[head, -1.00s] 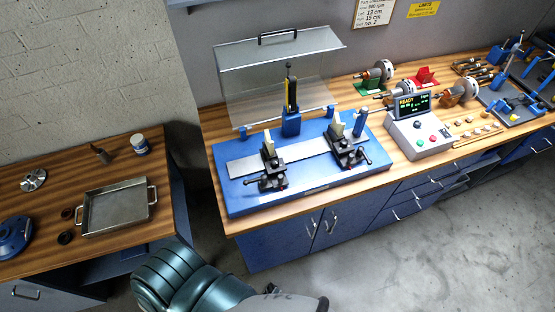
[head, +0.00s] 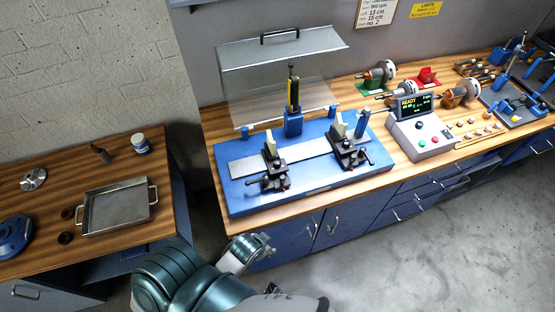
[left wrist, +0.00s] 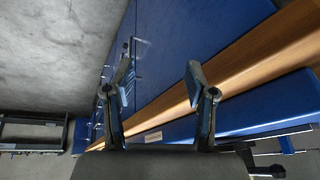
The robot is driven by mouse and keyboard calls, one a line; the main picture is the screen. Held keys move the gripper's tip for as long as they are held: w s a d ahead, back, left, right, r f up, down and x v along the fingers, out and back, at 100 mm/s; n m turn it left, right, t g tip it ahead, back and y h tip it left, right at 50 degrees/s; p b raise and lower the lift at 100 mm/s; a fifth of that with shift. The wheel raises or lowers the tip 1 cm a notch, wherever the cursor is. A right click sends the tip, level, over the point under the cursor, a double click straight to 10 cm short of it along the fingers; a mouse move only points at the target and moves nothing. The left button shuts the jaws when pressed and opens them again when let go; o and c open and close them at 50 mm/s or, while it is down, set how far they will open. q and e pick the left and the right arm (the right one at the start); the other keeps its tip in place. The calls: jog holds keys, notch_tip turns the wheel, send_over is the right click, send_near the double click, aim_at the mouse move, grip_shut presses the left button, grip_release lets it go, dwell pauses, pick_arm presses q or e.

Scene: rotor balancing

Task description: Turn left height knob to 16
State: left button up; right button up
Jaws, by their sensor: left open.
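The balancing machine has a blue base (head: 236,200) on the wooden bench. Its left support stand (head: 271,157) is dark with a cream top and a black lever (head: 252,184) at its front left. The left height knob is too small to pick out, and its reading cannot be read. My left gripper (head: 264,243) is in front of the bench's front edge, below and apart from the left stand. In the left wrist view my left gripper (left wrist: 160,84) has its fingers spread, with nothing between them. My right gripper is not in view.
The right support stand (head: 348,150) is on the same base. A raised clear guard (head: 280,95) with a grey top stands behind. A control box (head: 420,135) reading READY is at the right. A metal tray (head: 117,208) lies on the left table. Floor in front is clear.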

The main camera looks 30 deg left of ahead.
pick_arm(q)
jog(key=w+d+r+m+t+h, duration=0.1)
jog(key=w+d+r+m+t, duration=0.1)
jog(key=w+r+m+t, duration=0.7)
jog(key=w+d+r+m+t+h, duration=0.15)
jog(key=w+r+t, duration=0.25)
jog(key=w+r, duration=0.95)
jog(key=w+d+r+m+t+h, duration=0.2)
jog(key=d+r+m+t+h, duration=0.1)
jog(key=d+r+m+h, duration=0.7)
notch_tip(320, 180, up, 5)
jog(key=s+d+m+g+h, duration=0.1)
jog(key=d+m+g+h, duration=0.3)
jog(key=m, duration=0.8)
jog(key=m+g+y, duration=1.7)
jog(key=m, duration=0.9)
send_over(277, 161)
notch_tip(277, 161, down, 7)
jog(key=shift+h, duration=0.25)
notch_tip(277, 161, down, 17)
jog(key=shift+a+r+p, duration=0.1)
jog(key=shift+p, duration=0.3)
